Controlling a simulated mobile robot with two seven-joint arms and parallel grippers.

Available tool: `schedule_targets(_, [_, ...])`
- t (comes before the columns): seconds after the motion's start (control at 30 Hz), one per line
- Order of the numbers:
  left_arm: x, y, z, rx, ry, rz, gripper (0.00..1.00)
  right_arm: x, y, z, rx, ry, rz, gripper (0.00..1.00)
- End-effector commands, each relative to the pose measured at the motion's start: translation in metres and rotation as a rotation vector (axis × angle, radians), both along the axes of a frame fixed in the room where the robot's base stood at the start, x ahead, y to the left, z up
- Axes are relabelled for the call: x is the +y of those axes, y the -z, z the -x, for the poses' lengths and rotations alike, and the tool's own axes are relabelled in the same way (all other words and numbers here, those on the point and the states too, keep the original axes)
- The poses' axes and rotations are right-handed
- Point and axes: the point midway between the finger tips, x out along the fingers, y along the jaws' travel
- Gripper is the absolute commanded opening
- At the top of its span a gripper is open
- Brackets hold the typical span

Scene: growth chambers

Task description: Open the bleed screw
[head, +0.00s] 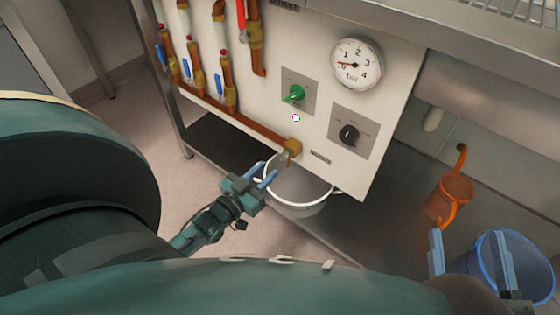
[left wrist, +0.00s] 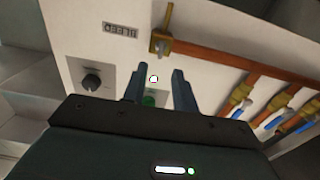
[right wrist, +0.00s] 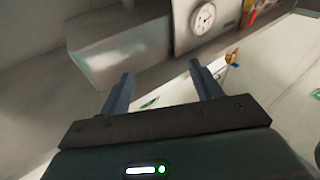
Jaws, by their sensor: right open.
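The brass bleed fitting (head: 291,147) sits at the end of a copper pipe on the white panel, with a small spout pointing down. The left wrist view shows it upside down (left wrist: 160,44), beside the BLEED label (left wrist: 120,29). My left gripper (head: 262,172) is open and empty, just left of and below the fitting in the head view. In the left wrist view its fingers (left wrist: 158,76) are apart and not around the fitting. My right gripper (head: 468,243) is open and empty at the lower right, away from the panel.
A white bowl (head: 300,210) stands under the fitting. The panel carries a green knob (head: 294,94), a black knob (head: 348,134) and a pressure gauge (head: 356,63) with its needle near 0. An orange can (head: 450,198) and a blue bucket (head: 478,262) are at the right.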

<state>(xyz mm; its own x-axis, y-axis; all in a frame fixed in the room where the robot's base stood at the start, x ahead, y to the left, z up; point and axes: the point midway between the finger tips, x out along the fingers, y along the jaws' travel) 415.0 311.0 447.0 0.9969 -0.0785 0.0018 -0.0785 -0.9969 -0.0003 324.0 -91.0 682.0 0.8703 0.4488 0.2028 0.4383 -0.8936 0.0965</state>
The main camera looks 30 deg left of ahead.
Motion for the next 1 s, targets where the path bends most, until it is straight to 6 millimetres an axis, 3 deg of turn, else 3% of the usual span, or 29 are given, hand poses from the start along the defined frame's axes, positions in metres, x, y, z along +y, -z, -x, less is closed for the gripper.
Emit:
schedule_targets(0.2, [-0.004, 0.002, -0.042, -0.002, 0.001, -0.001, 0.28, 0.002, 0.004, 0.000, -0.004, -0.019, -0.037, 0.64])
schedule_targets(0.4, [-0.005, 0.002, -0.061, 0.001, 0.000, 0.000, 0.28, 0.002, -0.002, -0.002, -0.038, -0.025, -0.042, 0.64])
schedule_targets(0.77, [-0.005, 0.000, -0.065, 0.002, 0.000, 0.000, 0.28, 0.002, -0.006, -0.002, -0.050, -0.028, -0.046, 0.64])
schedule_targets(1.0, [-0.005, 0.000, -0.065, 0.002, 0.000, 0.000, 0.08, 0.002, -0.007, -0.002, -0.052, -0.027, -0.045, 0.64])
